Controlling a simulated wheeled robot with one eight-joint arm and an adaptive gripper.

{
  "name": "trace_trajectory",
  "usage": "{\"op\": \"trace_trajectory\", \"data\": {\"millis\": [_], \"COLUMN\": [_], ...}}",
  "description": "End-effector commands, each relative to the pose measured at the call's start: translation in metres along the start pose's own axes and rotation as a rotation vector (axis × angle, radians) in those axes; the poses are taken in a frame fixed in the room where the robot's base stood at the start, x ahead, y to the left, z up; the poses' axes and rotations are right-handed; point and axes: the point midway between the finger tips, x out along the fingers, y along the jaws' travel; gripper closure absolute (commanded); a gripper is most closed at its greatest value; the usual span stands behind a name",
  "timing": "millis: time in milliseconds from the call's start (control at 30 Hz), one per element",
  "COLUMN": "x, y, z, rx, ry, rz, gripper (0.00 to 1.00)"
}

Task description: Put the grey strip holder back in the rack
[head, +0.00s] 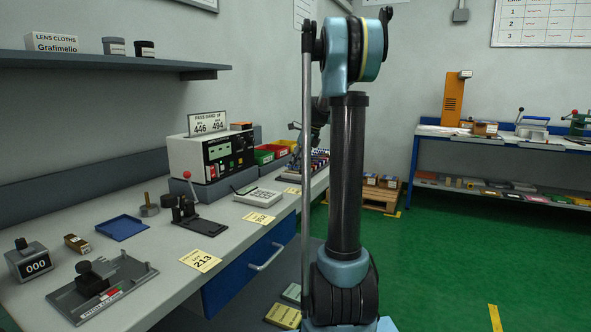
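My arm rises through the middle of the head view and hides part of the bench behind it. A dark shape that appears to be my gripper (295,126) shows small beside the arm, above the far end of the bench. Its fingers are too small to tell open from shut, or whether anything is between them. Below it, a low rack-like block with small coloured pieces (318,160) stands on the bench, partly hidden by my arm. I cannot make out the grey strip holder for certain.
The long bench (235,232) carries a grey fixture (132,272), a counter showing 000 (29,262), a blue tray (122,228), a lever press (190,208), a tester (210,153) and coloured bins (265,156). A second bench (500,140) stands right.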

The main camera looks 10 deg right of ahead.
Motion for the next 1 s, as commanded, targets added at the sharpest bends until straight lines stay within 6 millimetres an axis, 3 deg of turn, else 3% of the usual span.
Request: {"op": "trace_trajectory", "data": {"millis": [300, 500, 867, 1000], "x": [-0.061, -0.091, -0.106, -0.105], "y": [0.0, 0.0, 0.002, 0.021], "z": [-0.001, 0.0, -0.001, -0.009], "rx": [0.002, 0.001, -0.007, -0.094], "ry": [0.0, 0.0, 0.001, 0.014], "rz": [-0.001, -0.001, -0.001, -0.003], "gripper": [0.62, 0.62, 0.62, 0.62]}}
